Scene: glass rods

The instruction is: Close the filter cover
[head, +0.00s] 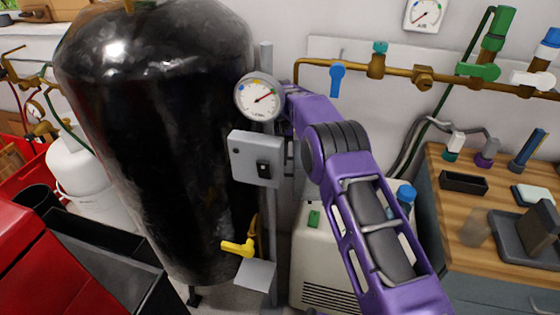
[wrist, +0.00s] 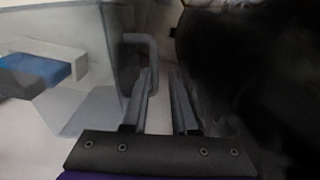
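My gripper (wrist: 161,74) shows in the wrist view with its two grey fingers apart and nothing clearly between them. A grey loop-shaped handle (wrist: 152,48) stands just beyond the left fingertip; I cannot tell whether they touch. A pale grey panel or housing (wrist: 88,60) is to the left of the fingers; it may be the filter cover, but I cannot tell for sure. In the head view my purple arm reaches up and back, and its end is hidden behind the round gauge (head: 259,97) and the grey switch box (head: 256,158).
A large black tank (head: 150,130) stands left of my arm; a dark mass fills the right of the wrist view. A yellow valve (head: 238,247) is low beside the tank. A brass pipe (head: 450,83) runs along the wall. A wooden bench (head: 455,215) is at right.

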